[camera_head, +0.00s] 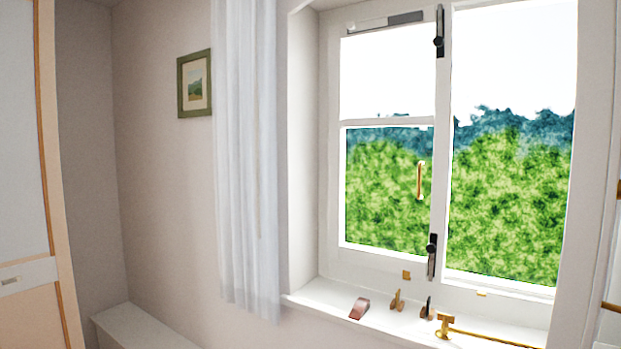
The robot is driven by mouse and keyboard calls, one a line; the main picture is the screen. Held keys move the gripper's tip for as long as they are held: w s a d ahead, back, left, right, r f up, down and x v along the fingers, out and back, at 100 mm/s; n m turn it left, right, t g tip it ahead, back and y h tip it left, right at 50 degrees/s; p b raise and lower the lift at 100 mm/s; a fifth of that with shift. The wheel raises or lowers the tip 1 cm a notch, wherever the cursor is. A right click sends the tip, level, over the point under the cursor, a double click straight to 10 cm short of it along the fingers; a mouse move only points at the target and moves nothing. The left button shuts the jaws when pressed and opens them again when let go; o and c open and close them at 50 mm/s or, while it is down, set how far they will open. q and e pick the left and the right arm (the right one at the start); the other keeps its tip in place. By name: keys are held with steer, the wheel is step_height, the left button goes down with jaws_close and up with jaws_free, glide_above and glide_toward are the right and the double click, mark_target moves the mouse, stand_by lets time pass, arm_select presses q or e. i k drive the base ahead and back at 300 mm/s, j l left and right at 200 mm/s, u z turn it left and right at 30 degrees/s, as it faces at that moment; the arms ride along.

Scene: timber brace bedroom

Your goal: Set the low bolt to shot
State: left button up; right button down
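The low bolt (432,257) is a dark narrow fitting with a round black knob, upright on the lower part of the white post between the two window panes. Its knob sits around the middle of the fitting. I cannot tell from here whether the bolt is shot or drawn. A similar dark upper bolt (439,32) is at the top of the same post. Neither of my grippers is in view.
A brass handle (420,180) is on the left sash. The white sill (325,308) holds a reddish wedge (360,308), small brass and dark pieces (397,300) and a long brass stay (490,338). A white curtain (247,150) hangs left of the window.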

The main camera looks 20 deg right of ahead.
mark_target(431, 248)
steer(key=z, duration=1.2)
